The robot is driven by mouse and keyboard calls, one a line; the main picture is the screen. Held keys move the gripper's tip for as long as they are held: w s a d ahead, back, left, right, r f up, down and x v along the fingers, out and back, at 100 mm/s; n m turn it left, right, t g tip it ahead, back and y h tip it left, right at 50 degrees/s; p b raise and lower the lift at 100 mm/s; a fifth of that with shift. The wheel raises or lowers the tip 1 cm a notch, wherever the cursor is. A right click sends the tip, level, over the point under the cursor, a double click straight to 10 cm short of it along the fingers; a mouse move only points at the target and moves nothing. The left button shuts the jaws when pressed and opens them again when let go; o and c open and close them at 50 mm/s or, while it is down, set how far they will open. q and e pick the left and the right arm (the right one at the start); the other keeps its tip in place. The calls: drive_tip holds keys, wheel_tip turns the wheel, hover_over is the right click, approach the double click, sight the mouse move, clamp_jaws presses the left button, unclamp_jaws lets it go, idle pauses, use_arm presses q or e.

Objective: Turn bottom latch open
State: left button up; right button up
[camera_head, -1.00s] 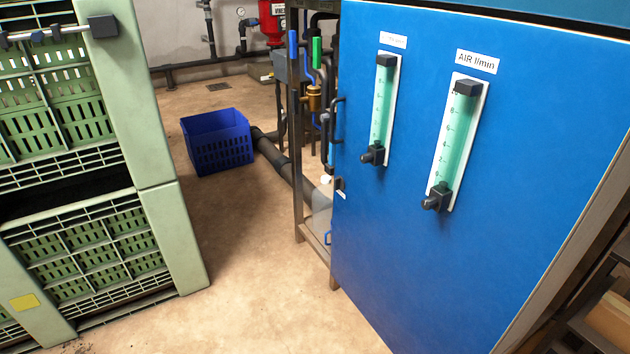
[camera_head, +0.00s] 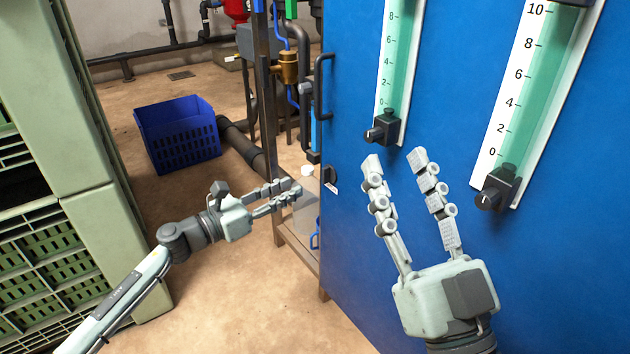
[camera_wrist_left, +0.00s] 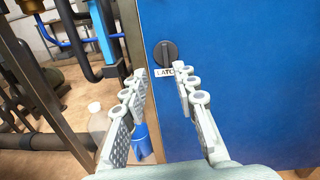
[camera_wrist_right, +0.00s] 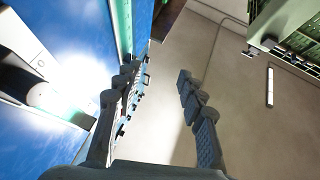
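The latch is a black round knob (camera_head: 330,175) low near the left edge of the blue cabinet door (camera_head: 350,230). In the left wrist view the knob (camera_wrist_left: 166,53) shows its grip mark upright, with a white label partly hidden by a fingertip. My left gripper (camera_head: 291,189) is open and empty, to the left of the knob and lower in the head view. In the left wrist view its fingertips (camera_wrist_left: 159,73) point toward the knob, just below it. My right gripper (camera_head: 395,160) is open and empty in front of the door, right of the knob; its fingers (camera_wrist_right: 157,72) are apart.
Two flow gauges (camera_head: 515,110) with black valve knobs are on the door. A door handle (camera_head: 322,85) is above the latch. A metal frame (camera_head: 267,130) with pipes stands left of the cabinet. Green crates (camera_head: 70,150) stand at left; a blue crate (camera_head: 180,140) is on the floor.

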sight(323, 178)
use_arm(q)
drive_tip(key=shift+m+g, duration=0.4)
drive_tip(key=shift+m, duration=0.4)
drive_tip(key=x, duration=0.8)
drive_tip(key=shift+s+d+f, duration=0.1)
drive_tip(key=shift+s+d, duration=0.1)
drive_tip(key=shift+c, duration=0.3)
clamp_jaws()
